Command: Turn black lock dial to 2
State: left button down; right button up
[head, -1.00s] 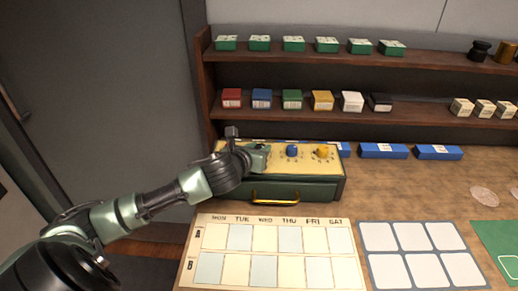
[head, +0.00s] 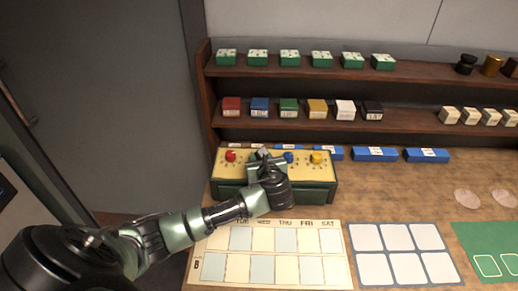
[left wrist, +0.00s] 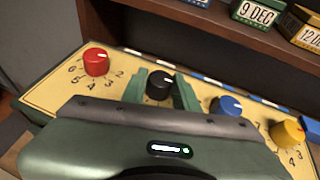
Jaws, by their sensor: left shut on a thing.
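The lock box (head: 321,185) is green with a yellow top and stands on the counter below the shelves. On its top are a red dial (left wrist: 96,62), a black dial (left wrist: 159,85), a blue dial (left wrist: 227,106) and a yellow dial (left wrist: 287,133). My left gripper (left wrist: 160,90) is over the box, shut on the black dial with one finger on each side. The black dial's white mark points up and right in the left wrist view; its numbers are hidden by the gripper. In the head view my left gripper (head: 264,160) covers the black dial. My right gripper is out of view.
The red and blue dials stand close on either side of the gripper. Shelves with small boxes (head: 289,107) rise behind. Blue boxes (head: 375,154) lie to the right. A weekday chart (head: 270,266) and a card mat (head: 400,262) lie in front.

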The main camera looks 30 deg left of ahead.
pick_arm(q)
jog(key=shift+w+d+n+g+y+p, duration=0.1)
jog(key=shift+n+g+y+p, duration=0.5)
jog(key=shift+n+y, duration=0.15)
jog(key=c, duration=1.1)
grip_release()
jog(key=b+v, duration=0.1)
jog(key=v, duration=0.6)
jog(key=shift+s+d+r, duration=0.2)
jog(key=shift+d, duration=0.05)
